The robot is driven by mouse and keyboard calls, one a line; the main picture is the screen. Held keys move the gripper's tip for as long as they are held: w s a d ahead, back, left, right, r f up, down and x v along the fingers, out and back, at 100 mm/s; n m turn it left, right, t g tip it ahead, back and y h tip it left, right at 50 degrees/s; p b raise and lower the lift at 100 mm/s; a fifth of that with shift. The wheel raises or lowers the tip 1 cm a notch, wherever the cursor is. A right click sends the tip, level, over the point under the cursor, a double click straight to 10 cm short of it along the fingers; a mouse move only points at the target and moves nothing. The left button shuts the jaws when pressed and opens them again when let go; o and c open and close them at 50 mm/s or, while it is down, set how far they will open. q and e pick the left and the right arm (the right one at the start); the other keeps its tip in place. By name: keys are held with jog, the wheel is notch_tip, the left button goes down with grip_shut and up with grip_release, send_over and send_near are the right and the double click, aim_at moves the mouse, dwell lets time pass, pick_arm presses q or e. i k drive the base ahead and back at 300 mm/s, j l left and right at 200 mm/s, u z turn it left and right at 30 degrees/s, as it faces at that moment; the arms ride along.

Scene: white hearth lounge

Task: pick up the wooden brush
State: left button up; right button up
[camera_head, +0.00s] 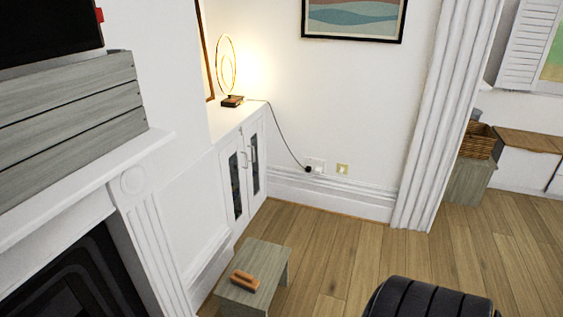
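A small wooden brush (244,279), orange-brown, lies on top of a low grey wooden stool (262,257) near the bottom of the head view, left of centre. It lies toward the near left part of the stool top. Nothing covers it, but it is too small to make out its bristles. Neither of my grippers is in view.
A white fireplace (148,220) stands to the left of the stool, and a white cabinet (240,165) with a lit lamp (228,75) stands behind it. A dark ribbed rounded object (425,300) is at the bottom right. Wooden floor (330,250) between is clear.

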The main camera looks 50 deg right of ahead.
aim_at(239, 278)
jog(key=z, duration=1.35)
jog(key=u, duration=1.95)
jog(key=z, duration=1.9)
jog(key=i+l+u, duration=0.35)
jog(key=i+l, duration=0.25)
jog(key=i, duration=0.15)
jog(key=i+l+u, duration=0.3)
jog(key=i+l, duration=0.4)
jog(key=l, duration=0.1)
